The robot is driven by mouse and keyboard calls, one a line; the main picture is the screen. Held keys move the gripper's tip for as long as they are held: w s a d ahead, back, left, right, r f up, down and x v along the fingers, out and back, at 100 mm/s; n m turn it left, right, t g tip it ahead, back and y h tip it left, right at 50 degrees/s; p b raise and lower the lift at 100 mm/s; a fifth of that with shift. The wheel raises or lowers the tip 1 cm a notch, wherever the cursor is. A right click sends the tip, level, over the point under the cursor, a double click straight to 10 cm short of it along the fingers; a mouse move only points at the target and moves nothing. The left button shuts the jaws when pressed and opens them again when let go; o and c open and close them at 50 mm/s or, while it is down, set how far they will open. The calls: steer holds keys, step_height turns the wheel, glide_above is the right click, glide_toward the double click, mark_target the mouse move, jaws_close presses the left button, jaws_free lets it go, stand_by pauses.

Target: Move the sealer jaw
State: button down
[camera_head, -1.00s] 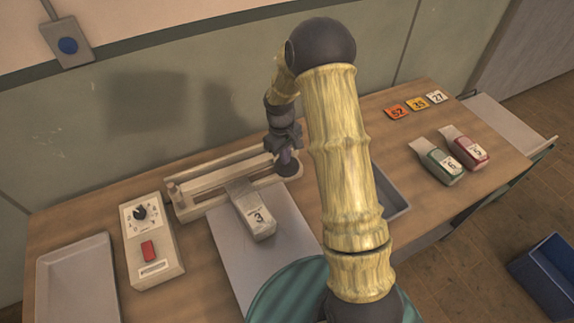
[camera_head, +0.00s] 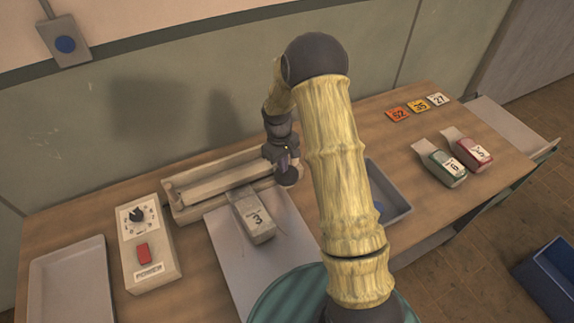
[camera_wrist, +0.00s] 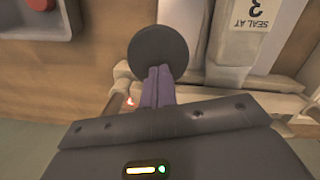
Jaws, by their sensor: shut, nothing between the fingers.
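The sealer (camera_head: 182,212) is a long cream frame at the back of the table, and its pale jaw bar (camera_head: 222,181) lies along it. A dark round knob (camera_head: 288,176) is at the bar's right end and shows as a disc in the wrist view (camera_wrist: 158,50). My gripper (camera_head: 284,160) is at the knob; its purple fingers (camera_wrist: 160,80) are shut together, their tips at the disc's edge. Whether they press on it I cannot tell. A grey pouch marked 3 (camera_head: 256,219) lies in front, its flat end reaching the bar. My arm hides part of the table.
A control box (camera_head: 150,262) with a dial and red button stands left of the sealer, beside a grey tray (camera_head: 68,290). A blue-grey tray (camera_head: 396,203) is partly behind my arm. Green (camera_head: 442,168) and red (camera_head: 470,155) packs and number cards (camera_head: 419,105) lie right.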

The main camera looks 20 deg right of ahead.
steer(key=shift+w+a+r, duration=0.2)
steer(key=shift+w+a, duration=0.1)
steer(key=shift+w, duration=0.2)
steer(key=shift+w+a+r, duration=0.15)
steer(key=shift+w+a, duration=0.15)
steer(key=shift+w, duration=0.2)
steer(key=shift+s+d, duration=0.1)
steer(key=shift+r, duration=0.1)
steer(key=shift+r, duration=0.2)
step_height(320, 180, up, 17)
steer(key=w+b, duration=0.1)
steer(key=b, duration=0.2)
steer(key=shift+w+a+b, duration=0.3)
steer(key=shift+a+b, duration=0.1)
steer(key=shift+a, duration=0.05)
steer(key=shift+f, duration=0.1)
steer(key=s+d+f+m+t, duration=0.1)
steer(key=s+f+m, duration=0.1)
steer(key=s, duration=1)
steer(key=s+d+f+m+t, duration=0.1)
steer(key=s+f+m+t, duration=0.1)
steer(key=s, duration=0.9)
steer(key=shift+s+f+m+t+y, duration=0.3)
steer(key=shift+s+f+m, duration=0.15)
steer(key=shift+m, duration=0.45)
